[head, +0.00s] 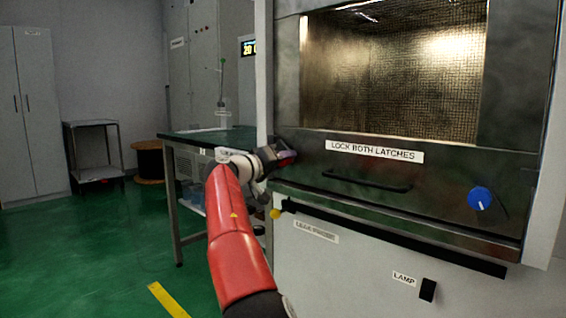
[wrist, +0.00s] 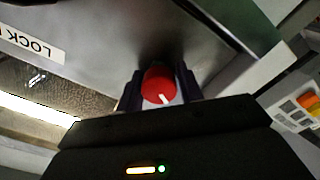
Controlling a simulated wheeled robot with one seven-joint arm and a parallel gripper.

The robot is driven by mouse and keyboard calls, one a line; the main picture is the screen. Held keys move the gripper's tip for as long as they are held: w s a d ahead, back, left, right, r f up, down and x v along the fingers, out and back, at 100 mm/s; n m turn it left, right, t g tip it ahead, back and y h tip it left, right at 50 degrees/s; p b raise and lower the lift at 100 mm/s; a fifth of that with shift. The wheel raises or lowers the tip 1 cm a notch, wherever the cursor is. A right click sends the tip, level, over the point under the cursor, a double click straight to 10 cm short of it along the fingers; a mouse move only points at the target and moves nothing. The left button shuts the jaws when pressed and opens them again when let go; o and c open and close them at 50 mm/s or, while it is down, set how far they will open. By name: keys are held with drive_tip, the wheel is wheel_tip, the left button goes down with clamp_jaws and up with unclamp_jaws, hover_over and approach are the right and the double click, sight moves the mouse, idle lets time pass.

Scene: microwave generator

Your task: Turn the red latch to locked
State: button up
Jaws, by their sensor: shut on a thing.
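The red latch (wrist: 158,86) is a round red knob with a white pointer line on the steel door front. In the wrist view it sits between the two fingers of my gripper (wrist: 160,92), which is shut on it. The white line points down and slightly right in that view. In the head view my gripper (head: 284,158) is at the left edge of the door, and it mostly hides the red latch. The blue latch (head: 480,198) is a round knob with a white line at the door's right side.
A black door handle (head: 366,181) lies below the "LOCK BOTH LATCHES" label (head: 374,151). A mesh window (head: 395,70) fills the upper door. A green-topped table (head: 215,141) stands left of the cabinet. A black lamp switch (head: 427,290) is low on the front.

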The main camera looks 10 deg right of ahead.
drive_tip(key=shift+a+r, duration=0.1)
drive_tip(key=shift+r, duration=0.05)
drive_tip(key=o, duration=0.9)
drive_tip(key=shift+o, duration=0.2)
drive_tip(key=b+v, duration=0.2)
drive_tip(key=v, duration=0.5)
drive_tip(key=shift+s+a, duration=0.2)
drive_tip(key=shift+a, duration=0.1)
